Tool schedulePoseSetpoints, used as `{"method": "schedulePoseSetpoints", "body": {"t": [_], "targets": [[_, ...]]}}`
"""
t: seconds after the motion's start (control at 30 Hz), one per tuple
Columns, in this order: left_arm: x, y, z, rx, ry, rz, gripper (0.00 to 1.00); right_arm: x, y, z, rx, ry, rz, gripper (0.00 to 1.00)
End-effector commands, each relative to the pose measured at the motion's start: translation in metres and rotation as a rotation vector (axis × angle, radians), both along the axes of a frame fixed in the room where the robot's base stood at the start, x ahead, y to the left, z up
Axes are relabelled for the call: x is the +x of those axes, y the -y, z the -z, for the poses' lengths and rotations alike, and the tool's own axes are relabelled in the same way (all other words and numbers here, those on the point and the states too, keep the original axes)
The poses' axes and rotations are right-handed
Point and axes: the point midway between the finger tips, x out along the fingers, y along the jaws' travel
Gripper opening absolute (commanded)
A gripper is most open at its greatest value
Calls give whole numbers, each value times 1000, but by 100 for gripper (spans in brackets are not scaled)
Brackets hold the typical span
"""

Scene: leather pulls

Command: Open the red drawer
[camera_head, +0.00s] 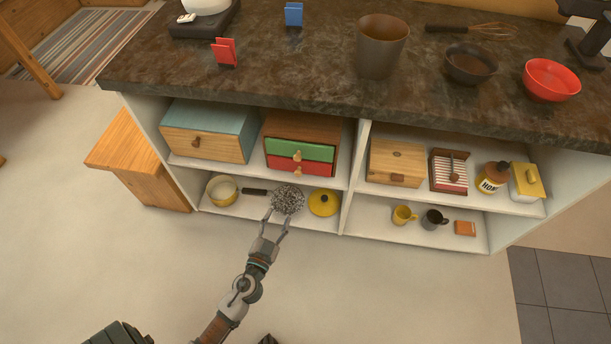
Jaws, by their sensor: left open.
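The red drawer (284,166) is the lower of two drawers in a small wooden cabinet (316,126) on the upper shelf under the counter. It looks closed, with a leather pull (297,170) on its front. The green drawer (285,149) sits right above it and also looks closed. My left gripper (277,218) is open in front of the lower shelf, below and a little left of the red drawer. It is apart from the drawer, and a speckled round thing shows beyond its fingertips. My right gripper does not show.
The speckled round thing (287,199), a yellow pot (223,190) and a yellow lid (323,203) stand on the lower shelf. A blue-topped wooden box (209,131) is left of the cabinet. A white divider (352,177) is to its right. The counter (290,70) overhangs above.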

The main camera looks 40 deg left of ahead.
Motion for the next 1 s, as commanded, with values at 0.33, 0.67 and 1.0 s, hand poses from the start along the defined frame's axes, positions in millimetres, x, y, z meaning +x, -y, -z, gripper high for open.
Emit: {"method": "schedulePoseSetpoints", "body": {"t": [0.33,0.67,1.0], "targets": [[69,-24,-6,9,5,2,49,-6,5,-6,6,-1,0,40],[133,-53,-3,7,0,-1,49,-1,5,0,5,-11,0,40],[155,-61,-3,6,-1,-1,49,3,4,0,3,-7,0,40]]}}
